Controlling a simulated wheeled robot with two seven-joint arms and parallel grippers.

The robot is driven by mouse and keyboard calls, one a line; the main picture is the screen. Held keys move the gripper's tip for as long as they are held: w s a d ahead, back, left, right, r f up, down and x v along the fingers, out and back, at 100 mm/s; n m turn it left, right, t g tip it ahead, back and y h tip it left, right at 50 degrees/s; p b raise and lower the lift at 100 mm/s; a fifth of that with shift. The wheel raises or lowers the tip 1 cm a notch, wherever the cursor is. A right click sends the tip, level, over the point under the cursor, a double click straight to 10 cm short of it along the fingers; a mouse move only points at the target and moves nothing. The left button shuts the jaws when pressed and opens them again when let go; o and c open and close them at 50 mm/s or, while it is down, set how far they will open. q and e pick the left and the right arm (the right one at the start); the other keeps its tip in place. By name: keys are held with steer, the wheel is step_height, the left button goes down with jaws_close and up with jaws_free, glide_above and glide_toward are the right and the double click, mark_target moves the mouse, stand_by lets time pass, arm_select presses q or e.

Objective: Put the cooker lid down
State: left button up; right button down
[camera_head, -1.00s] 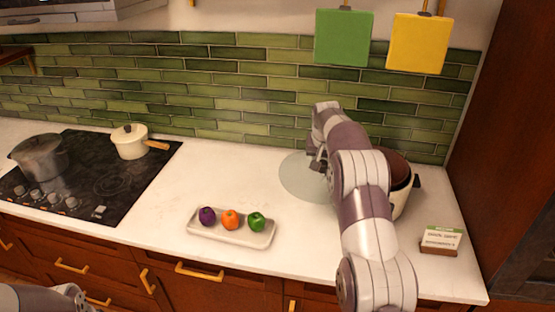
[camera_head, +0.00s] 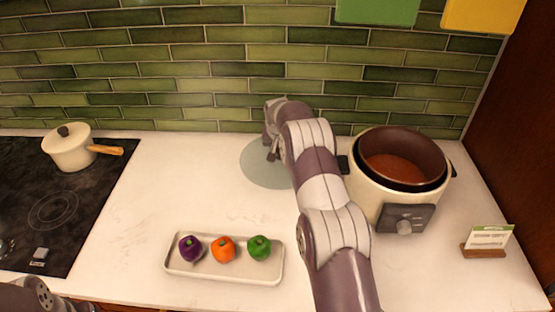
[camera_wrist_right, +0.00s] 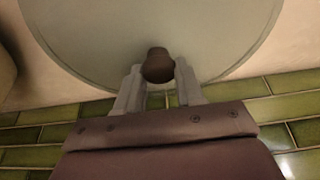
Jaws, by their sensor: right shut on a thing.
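The cooker lid (camera_head: 258,168) is a pale, see-through disc left of the cooker (camera_head: 400,178), close to the tiled wall. I cannot tell whether it touches the counter. My right gripper (camera_head: 271,152) is over it. In the right wrist view the fingers (camera_wrist_right: 158,78) are shut on the lid's dark knob (camera_wrist_right: 158,63), with the glass disc (camera_wrist_right: 150,30) spread beyond. The cooker stands open, with reddish-brown contents inside and a grey control panel in front. Part of my left arm (camera_head: 42,296) shows at the lower left; its fingers are not clear.
A tray (camera_head: 222,276) with purple, orange and green vegetables lies at the counter's front. A cream pot (camera_head: 70,150) sits on the black stove (camera_head: 60,205). A small sign (camera_head: 487,241) stands at the right. The counter between stove and lid is clear.

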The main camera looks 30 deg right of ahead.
step_height(320, 180, down, 4)
steer(key=shift+r+p, duration=0.25)
steer(key=shift+p, duration=0.3)
steer(key=shift+f, duration=0.5)
steer(key=c, duration=0.7)
jaws_free()
